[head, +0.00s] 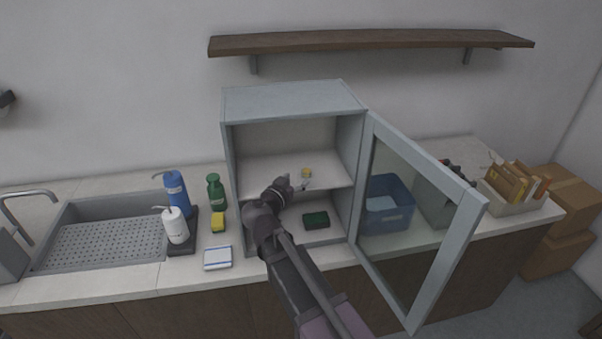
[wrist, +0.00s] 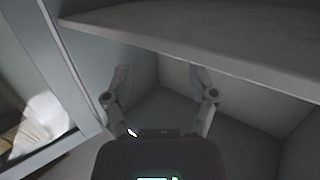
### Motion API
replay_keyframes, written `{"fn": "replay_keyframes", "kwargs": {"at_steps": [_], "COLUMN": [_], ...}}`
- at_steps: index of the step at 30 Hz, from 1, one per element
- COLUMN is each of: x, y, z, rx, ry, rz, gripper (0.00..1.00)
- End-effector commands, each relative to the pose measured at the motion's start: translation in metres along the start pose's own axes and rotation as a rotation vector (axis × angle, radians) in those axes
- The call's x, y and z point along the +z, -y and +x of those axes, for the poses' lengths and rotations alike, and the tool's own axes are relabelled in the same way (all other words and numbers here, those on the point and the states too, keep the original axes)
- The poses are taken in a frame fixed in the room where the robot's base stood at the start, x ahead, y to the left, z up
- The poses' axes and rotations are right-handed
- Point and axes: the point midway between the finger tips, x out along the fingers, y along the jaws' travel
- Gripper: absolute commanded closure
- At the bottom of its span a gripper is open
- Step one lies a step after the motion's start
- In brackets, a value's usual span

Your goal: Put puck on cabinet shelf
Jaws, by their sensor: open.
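The cabinet (head: 232,165) stands on the counter, with its glass door (head: 420,215) swung open to the right. Its inner shelf (head: 262,172) splits it into an upper and a lower space. A small yellowish piece (head: 306,173), which may be the puck, sits on the shelf; it is too small to tell for sure. My gripper (head: 303,187) is at the cabinet front, just nearer than that piece. In the wrist view my gripper (wrist: 164,80) has its fingers spread with nothing between them. A shelf board (wrist: 220,40) crosses above the fingers; no puck shows there.
A blue bin (head: 386,205) stands behind the door glass. Bottles (head: 175,192), a yellow sponge (head: 218,222) and a folded cloth (head: 217,258) are left of the cabinet, beside the sink (head: 105,240).

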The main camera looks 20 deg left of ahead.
Motion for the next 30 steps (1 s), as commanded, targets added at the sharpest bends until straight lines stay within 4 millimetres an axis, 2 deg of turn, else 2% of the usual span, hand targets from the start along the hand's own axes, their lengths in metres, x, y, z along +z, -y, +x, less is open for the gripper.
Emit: {"fn": "replay_keyframes", "kwargs": {"at_steps": [1, 6, 12, 30], "x": [-0.001, -0.001, 0.000, 0.000], "y": [-0.001, -0.001, 0.000, 0.000], "z": [-0.011, -0.034, -0.049, -0.052], "rx": [-0.003, -0.003, -0.001, 0.000], "ry": [0.000, 0.000, 0.000, 0.000], "rz": [0.000, 0.000, 0.000, 0.000], "gripper": [0.26, 0.26, 0.26, 0.26]}}
